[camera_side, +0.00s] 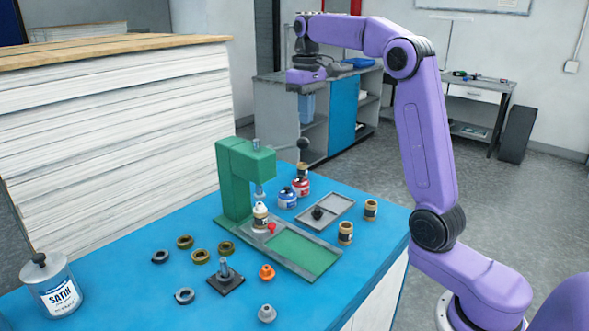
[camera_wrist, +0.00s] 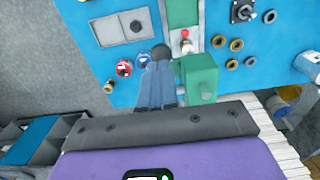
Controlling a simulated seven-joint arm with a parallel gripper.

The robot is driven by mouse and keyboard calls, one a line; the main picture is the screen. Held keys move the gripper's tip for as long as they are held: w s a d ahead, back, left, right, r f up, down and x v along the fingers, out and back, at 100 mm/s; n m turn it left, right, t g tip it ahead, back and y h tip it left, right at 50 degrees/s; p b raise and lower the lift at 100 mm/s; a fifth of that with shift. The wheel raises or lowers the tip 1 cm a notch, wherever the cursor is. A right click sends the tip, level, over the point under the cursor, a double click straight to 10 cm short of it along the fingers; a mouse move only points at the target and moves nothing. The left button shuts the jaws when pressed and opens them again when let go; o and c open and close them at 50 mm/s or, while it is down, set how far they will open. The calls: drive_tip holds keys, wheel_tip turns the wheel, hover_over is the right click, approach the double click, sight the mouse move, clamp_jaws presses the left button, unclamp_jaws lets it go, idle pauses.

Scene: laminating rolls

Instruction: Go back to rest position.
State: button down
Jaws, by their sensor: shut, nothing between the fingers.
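My gripper (camera_side: 304,89) hangs high above the far side of the blue table, at the end of my raised purple arm. It is clear of everything on the table, and its fingers are small in the side view. In the wrist view the shut, empty fingers (camera_wrist: 160,72) point toward the table below. They overlap the area beside the green press (camera_wrist: 199,80) in that view. In the side view the green press (camera_side: 234,170) stands upright on the table, with a small labelled bottle (camera_side: 260,216) under its head.
The blue table (camera_side: 120,300) holds several rings (camera_side: 200,257), a spindle on a black plate (camera_side: 225,277), a grey tray (camera_side: 340,202), blue and red jars (camera_side: 287,199) and a SATIN can (camera_side: 60,295). A tall sheet stack (camera_side: 110,130) stands left. Air around my gripper is free.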

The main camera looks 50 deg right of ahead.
drive_tip(key=s+a+f+n, duration=0.3)
drive_tip(key=s+a, duration=0.3)
drive_tip(key=a, duration=0.2)
drive_tip(key=s+a+f+n, duration=0.3)
drive_tip(key=s+a+f, duration=0.15)
drive_tip(key=a, duration=0.35)
drive_tip(key=s+f+n, duration=0.3)
drive_tip(key=s+f, duration=0.1)
drive_tip(key=s, duration=0.7)
drive_tip(key=s+f+n, duration=0.3)
drive_tip(key=s+f, duration=0.1)
drive_tip(key=s, duration=0.8)
drive_tip(key=shift+a+f+n, duration=0.2)
drive_tip(key=shift+a+n, duration=0.05)
drive_tip(key=shift+n, duration=0.05)
